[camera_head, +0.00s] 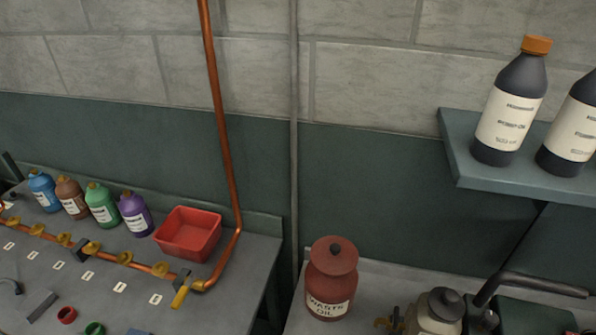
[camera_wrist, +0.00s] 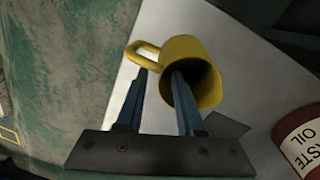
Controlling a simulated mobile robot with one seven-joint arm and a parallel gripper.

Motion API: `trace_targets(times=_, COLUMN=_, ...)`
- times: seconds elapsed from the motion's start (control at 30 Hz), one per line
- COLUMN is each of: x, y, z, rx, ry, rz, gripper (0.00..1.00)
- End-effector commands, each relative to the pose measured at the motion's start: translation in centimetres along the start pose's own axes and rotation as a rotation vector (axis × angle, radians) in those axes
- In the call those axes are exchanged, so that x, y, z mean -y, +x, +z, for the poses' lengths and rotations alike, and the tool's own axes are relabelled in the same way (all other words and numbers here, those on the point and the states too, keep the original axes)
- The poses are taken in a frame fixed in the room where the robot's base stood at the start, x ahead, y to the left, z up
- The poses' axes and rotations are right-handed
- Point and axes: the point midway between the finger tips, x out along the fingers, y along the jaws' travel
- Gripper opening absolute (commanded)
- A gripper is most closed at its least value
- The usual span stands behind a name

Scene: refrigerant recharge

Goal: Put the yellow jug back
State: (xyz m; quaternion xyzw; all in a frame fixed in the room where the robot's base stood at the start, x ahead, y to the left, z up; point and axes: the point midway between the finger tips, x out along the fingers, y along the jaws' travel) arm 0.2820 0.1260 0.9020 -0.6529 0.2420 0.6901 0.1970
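The yellow jug (camera_wrist: 190,52) shows in the wrist view, lying tilted with its dark mouth toward the camera and its handle (camera_wrist: 143,48) to the left. My gripper (camera_wrist: 161,76) is open, with its two blue fingers apart at the jug. The right finger overlaps the jug's mouth, and the left finger is beside the body, below the handle. I cannot tell whether either finger touches the jug. The head view shows neither the jug nor my gripper.
A red waste oil can (camera_head: 331,280) stands on the right bench (camera_head: 375,285); it also shows in the wrist view (camera_wrist: 302,145). A shelf (camera_head: 465,150) holds dark bottles (camera_head: 512,105). The left bench holds a red tray (camera_head: 188,235), several coloured bottles and a copper pipe (camera_head: 222,130).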

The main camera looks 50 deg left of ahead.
Motion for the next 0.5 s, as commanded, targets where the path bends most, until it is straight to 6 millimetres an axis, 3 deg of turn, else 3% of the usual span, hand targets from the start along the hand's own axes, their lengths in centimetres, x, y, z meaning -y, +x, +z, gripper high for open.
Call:
trace_targets(times=0.33, x=0.0, y=-0.6, z=0.0, rx=0.0, ry=0.0, rz=0.0, gripper=0.36)
trace_targets(times=0.5, x=0.1, y=-3.1, z=-0.1, rx=-0.002, ry=0.002, rz=-0.004, gripper=0.36)
